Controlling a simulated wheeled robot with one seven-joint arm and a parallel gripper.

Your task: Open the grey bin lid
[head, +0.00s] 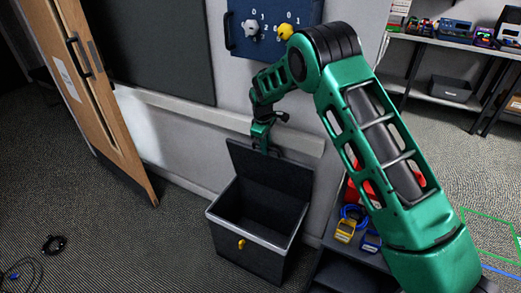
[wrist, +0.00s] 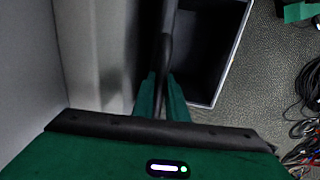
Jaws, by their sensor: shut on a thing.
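The grey bin (head: 246,262) stands on the carpet against the wall in the head view, with a light rim and a yellow knob (head: 241,244) on its front. Its lid (head: 268,174) stands raised at the back, close to upright, and the dark inside of the bin shows. My gripper (head: 263,149) is at the lid's upper edge and shut on it. In the wrist view the lid (wrist: 166,55) shows nearly edge-on between the fingers of my gripper (wrist: 160,92). The bin's rim (wrist: 226,65) and dark inside lie to its right. The exact contact is dark.
A blue panel (head: 262,28) with knobs hangs on the wall above. A low shelf with yellow and blue devices (head: 345,230) stands right of the bin. A wooden door (head: 95,95) is at left. Cables (head: 54,244) lie on the floor. Carpet left of the bin is mostly clear.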

